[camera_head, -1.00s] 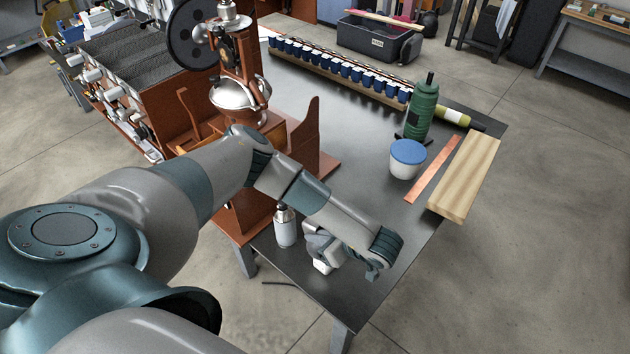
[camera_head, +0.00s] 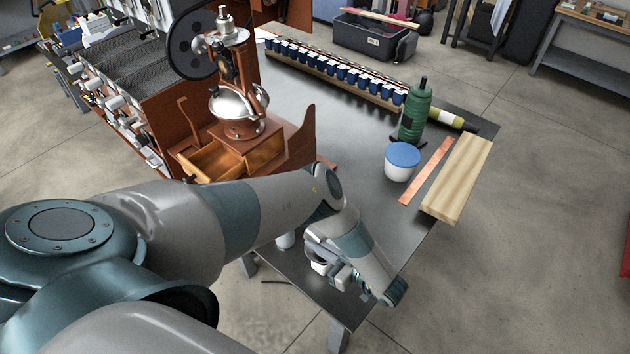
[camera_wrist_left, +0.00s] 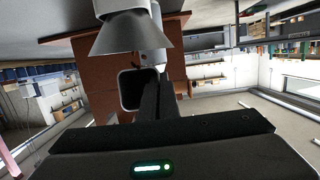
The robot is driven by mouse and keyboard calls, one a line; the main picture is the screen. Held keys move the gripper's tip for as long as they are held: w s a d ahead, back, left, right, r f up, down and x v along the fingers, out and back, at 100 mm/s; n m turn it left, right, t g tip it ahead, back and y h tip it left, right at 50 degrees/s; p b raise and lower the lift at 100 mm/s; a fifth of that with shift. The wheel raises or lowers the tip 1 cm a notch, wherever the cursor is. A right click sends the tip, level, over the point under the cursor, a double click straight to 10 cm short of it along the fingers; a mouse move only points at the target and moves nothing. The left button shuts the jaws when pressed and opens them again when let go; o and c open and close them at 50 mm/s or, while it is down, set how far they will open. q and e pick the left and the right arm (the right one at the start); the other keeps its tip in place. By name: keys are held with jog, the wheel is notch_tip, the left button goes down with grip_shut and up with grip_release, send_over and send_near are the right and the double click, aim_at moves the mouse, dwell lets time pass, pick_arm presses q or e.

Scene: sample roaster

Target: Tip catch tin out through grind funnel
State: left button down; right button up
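My left gripper (camera_head: 326,252) is low over the front of the dark table in the head view, partly hidden by its own wrist. In the left wrist view its dark fingers (camera_wrist_left: 158,100) are close together at the edge of a small square tin with a pale rim and dark inside (camera_wrist_left: 138,88), apparently the catch tin. A silver cone, apparently the grind funnel (camera_wrist_left: 135,32), shows just beyond the tin. I cannot tell whether they touch. The tin's contents are not visible. My right gripper is not in view.
The copper grinder (camera_head: 240,112) stands at the back left with its wooden drawer (camera_head: 222,160) open. A blue-lidded tub (camera_head: 402,162), a green bottle (camera_head: 415,112), a copper strip (camera_head: 427,170) and a wooden board (camera_head: 458,180) stand right. A row of blue cups (camera_head: 335,72) lines the back.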

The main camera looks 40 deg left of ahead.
aim_at(316, 239)
pick_arm(q)
jog(key=shift+d+y, duration=0.15)
jog(key=shift+y, duration=0.15)
jog(key=shift+d+y, duration=0.2)
jog(key=shift+y, duration=0.6)
jog(key=shift+d+f+y+p, duration=0.1)
jog(key=shift+y+p, duration=0.3)
jog(key=shift+p, duration=0.25)
jog(key=shift+y, duration=0.3)
jog(key=shift+p, duration=0.3)
jog(key=shift+r+p, duration=1.45)
jog(key=shift+r, duration=0.15)
